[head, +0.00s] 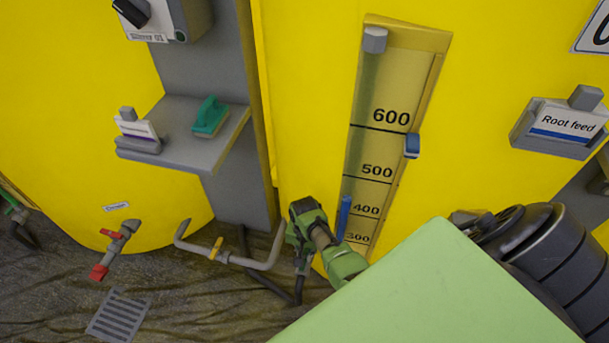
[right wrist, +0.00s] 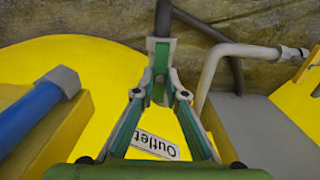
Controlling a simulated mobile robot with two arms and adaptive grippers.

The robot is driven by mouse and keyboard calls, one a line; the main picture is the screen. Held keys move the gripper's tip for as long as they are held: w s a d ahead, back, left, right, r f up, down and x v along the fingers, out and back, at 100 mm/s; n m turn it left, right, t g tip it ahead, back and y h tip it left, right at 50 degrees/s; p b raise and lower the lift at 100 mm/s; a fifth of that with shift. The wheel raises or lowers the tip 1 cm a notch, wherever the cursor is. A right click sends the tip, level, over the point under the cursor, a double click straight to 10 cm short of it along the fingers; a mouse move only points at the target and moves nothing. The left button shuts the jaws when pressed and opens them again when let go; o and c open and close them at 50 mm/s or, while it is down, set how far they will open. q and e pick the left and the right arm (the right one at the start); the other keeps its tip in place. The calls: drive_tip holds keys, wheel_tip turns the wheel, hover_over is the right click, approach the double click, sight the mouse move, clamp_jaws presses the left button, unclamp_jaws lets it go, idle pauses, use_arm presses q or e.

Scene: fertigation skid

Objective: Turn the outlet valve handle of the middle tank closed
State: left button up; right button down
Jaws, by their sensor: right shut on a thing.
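The middle tank (head: 300,100) is the large yellow one with the level gauge. My right gripper (head: 299,258) is low at its front, by the dark outlet hose (head: 299,288). The "Outlet" label (right wrist: 155,145) shows on the yellow tank between the fingers. My left gripper is not in view.
A grey pipe with a yellow fitting (head: 216,249) runs close left of my right gripper. The blue gauge tube (head: 343,217) is close on its right. A shelf (head: 190,147) juts out above left. A red-handled drain valve (head: 110,235) is further left.

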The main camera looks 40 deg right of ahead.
drive_tip(key=m+p, duration=0.2)
drive_tip(key=m, duration=0.4)
drive_tip(key=shift+r+p, duration=0.1)
drive_tip(key=shift+p, duration=0.3)
drive_tip(key=shift+m, duration=1)
drive_tip(key=m, duration=0.2)
drive_tip(key=shift+a+m+p, duration=0.1)
drive_tip(key=shift+m+p, duration=0.2)
drive_tip(key=shift+p, duration=0.05)
drive_tip(key=shift+m, duration=0.9)
drive_tip(key=m, duration=0.3)
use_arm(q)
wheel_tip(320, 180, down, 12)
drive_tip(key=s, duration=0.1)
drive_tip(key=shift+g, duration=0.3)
use_arm(e)
drive_tip(key=shift+m, duration=1.2)
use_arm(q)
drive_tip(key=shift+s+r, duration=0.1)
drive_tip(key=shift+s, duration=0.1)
